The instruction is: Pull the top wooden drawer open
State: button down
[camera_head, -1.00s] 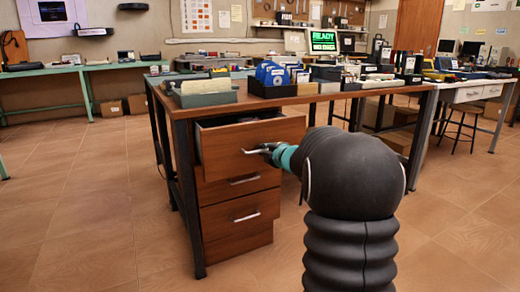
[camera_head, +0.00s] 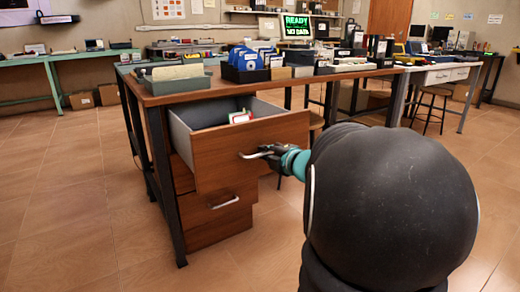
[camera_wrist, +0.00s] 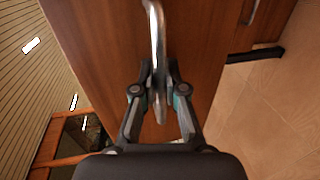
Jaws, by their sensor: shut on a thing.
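The top wooden drawer (camera_head: 222,153) stands well out from under the desk in the head view. Its grey inside shows, with a small red-and-white item (camera_head: 240,117) in it. My gripper (camera_head: 272,152) is at the drawer's front, shut on its metal handle (camera_head: 252,155). In the wrist view the handle (camera_wrist: 155,40) runs down between the two fingers of my gripper (camera_wrist: 159,88), against the brown drawer front (camera_wrist: 100,35). My dark arm hides part of the floor at the right.
Lower drawers with a silver handle (camera_head: 225,202) sit below, further in. The desk top (camera_head: 170,88) carries a grey tray (camera_head: 178,82) and a dark box of blue discs (camera_head: 245,70). A stool (camera_head: 433,105) stands at the back right. The tiled floor at the left is clear.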

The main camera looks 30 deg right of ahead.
jog(key=shift+s, duration=0.55)
jog(key=c, duration=1.2)
grip_release()
jog(key=v, duration=1.2)
